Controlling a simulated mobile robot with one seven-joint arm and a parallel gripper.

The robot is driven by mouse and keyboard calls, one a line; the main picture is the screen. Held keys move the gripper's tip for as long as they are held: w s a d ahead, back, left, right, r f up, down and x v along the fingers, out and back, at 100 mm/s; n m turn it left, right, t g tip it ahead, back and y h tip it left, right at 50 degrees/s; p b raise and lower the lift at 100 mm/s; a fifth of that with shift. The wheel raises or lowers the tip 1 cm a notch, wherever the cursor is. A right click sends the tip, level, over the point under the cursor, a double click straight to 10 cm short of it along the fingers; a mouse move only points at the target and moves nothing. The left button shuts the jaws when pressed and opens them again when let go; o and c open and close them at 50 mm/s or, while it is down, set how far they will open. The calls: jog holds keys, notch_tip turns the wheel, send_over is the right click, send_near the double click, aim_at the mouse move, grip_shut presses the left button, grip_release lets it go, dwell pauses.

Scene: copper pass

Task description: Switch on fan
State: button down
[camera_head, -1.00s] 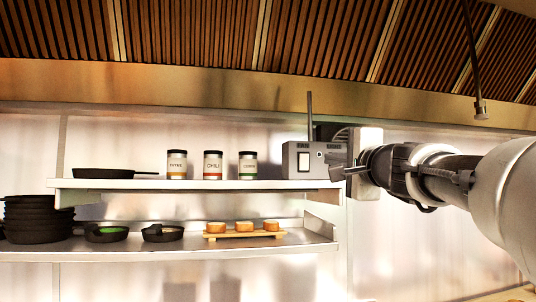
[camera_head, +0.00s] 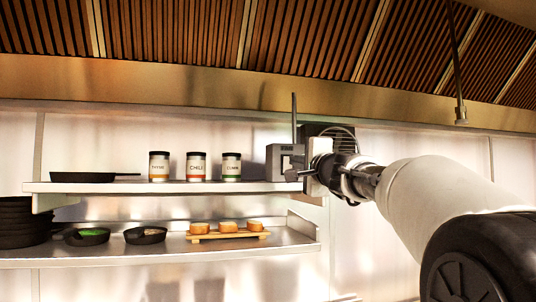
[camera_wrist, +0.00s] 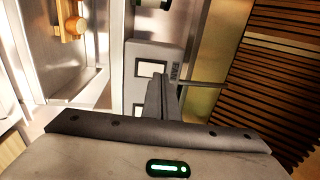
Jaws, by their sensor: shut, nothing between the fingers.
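A grey box (camera_head: 274,160) with a thin upright rod (camera_head: 294,118) stands at the right end of the upper shelf. Behind it is a dark ribbed unit with curved wires (camera_head: 335,138), possibly the fan; my arm partly covers it. My gripper (camera_head: 296,174) is shut and empty in front of the box's right part, hiding much of its face. In the wrist view, the shut fingers (camera_wrist: 159,84) lie over the grey box (camera_wrist: 138,52), beside a pale rectangular switch-like panel (camera_wrist: 150,69). A second pale panel (camera_wrist: 139,110) is partly hidden. I cannot tell whether the fingers touch the box.
The upper shelf (camera_head: 120,187) holds a flat pan (camera_head: 82,177) and three jars (camera_head: 196,167) left of the box. The lower shelf (camera_head: 270,247) holds small pans and a wooden board (camera_head: 228,235) with round items. A slatted hood (camera_head: 190,35) hangs above.

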aim_at(288, 165)
jog(key=shift+p+x, duration=0.4)
jog(key=shift+x, duration=1)
jog(key=shift+r, duration=0.1)
jog(key=r+p, duration=0.1)
jog(key=p, duration=0.2)
jog(key=shift+w, duration=0.15)
jog(key=shift+f+b, duration=0.4)
jog(key=shift+f, duration=0.1)
